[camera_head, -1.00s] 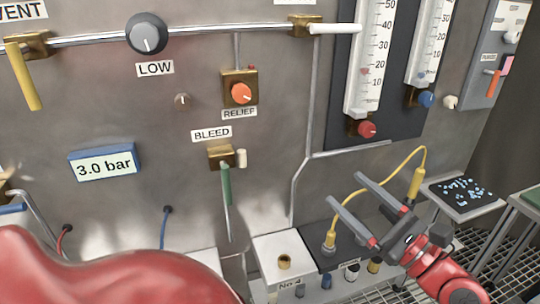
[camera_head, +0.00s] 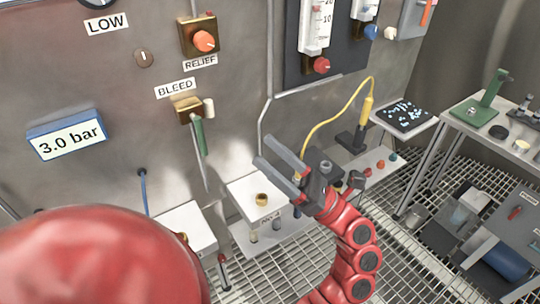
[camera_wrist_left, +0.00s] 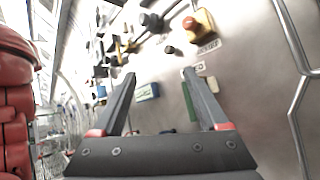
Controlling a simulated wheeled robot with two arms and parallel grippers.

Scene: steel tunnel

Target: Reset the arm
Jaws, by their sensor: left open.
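My left gripper (camera_head: 262,150) is open and empty in the head view, its two grey fingers pointing up and left. Its red arm curves up from the bottom of the picture. It is in front of the white box (camera_head: 242,188) with a brass ring on top, and hides part of the bench behind. In the left wrist view the open fingers (camera_wrist_left: 159,75) have nothing between them, with the wall panel and its valves beyond. My right gripper is not in view.
The steel wall carries the green-handled BLEED valve (camera_head: 200,137), the orange RELIEF knob (camera_head: 204,41) and a 3.0 bar display (camera_head: 67,138). A yellow cable (camera_head: 335,118) loops behind my gripper. Grated floor (camera_head: 410,240) is open.

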